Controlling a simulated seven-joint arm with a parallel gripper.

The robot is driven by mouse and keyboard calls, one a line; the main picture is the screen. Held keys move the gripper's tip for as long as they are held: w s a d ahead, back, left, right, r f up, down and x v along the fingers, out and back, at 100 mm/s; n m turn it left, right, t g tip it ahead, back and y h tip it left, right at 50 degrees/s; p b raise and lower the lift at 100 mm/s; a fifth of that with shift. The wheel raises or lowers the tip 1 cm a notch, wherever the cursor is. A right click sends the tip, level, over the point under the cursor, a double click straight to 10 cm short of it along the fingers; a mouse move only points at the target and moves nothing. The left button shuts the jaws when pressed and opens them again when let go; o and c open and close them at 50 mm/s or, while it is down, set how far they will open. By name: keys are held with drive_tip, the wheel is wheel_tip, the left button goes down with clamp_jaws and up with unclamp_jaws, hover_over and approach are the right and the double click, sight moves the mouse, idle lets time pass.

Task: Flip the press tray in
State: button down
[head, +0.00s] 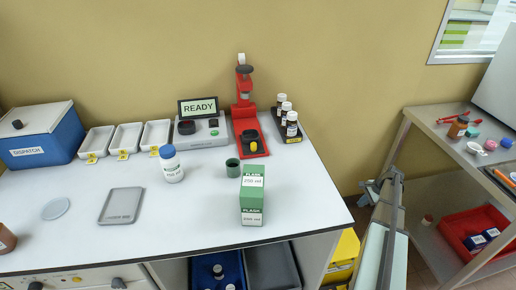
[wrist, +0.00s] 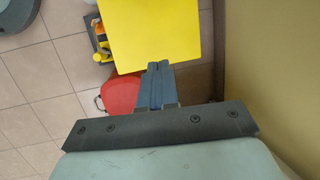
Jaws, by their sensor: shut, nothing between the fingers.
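A red press (head: 243,100) stands at the back of the white bench, upright, with a dark head. At its foot is a dark tray-like piece (head: 251,136) with a yellow tab (head: 254,147) at its front; how far it sits under the press is too small to tell. My gripper (head: 368,186) is off the bench's right side, over the gap before the side shelf, well apart from the press. In the wrist view its fingers (wrist: 158,72) are shut together and empty. The press does not show in the wrist view.
A green flask box (head: 252,196) and dark green cup (head: 233,168) stand in front of the press. A yellow bin (head: 343,256) is below the bench's right end.

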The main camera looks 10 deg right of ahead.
drive_tip(key=w+d+r+t, duration=0.2)
drive_tip(key=w+r, duration=0.5)
drive_tip(key=r, duration=0.3)
drive_tip(key=w+d+r+t, duration=0.25)
drive_tip(key=w+r, duration=0.35)
drive_tip(key=r, duration=0.3)
drive_tip(key=w+a+r+n, duration=0.2)
drive_tip(key=r, duration=0.4)
drive_tip(key=w+a+r+n, duration=0.1)
drive_tip(key=w+r, duration=0.2)
drive_tip(key=r, duration=0.3)
drive_tip(key=s+a+r+n, duration=0.3)
drive_tip(key=a+n, duration=0.4)
drive_tip(key=a, duration=0.4)
drive_tip(key=s+a+r+n, duration=0.25)
drive_tip(key=a+n, duration=0.45)
drive_tip(key=a, duration=0.4)
drive_tip(key=s+a+r+n, duration=0.1)
drive_tip(key=s+a+n, duration=0.5)
drive_tip(key=a+n, duration=0.2)
drive_tip(key=s+a+r+n+y, duration=0.1)
drive_tip(key=s+a+n, duration=0.6)
drive_tip(key=a, duration=0.5)
drive_tip(key=shift+a+r+n+g+y, duration=0.25)
drive_tip(key=shift+a+n+g, duration=0.2)
drive_tip(key=shift+n, duration=0.75)
drive_tip(key=shift+f, duration=0.1)
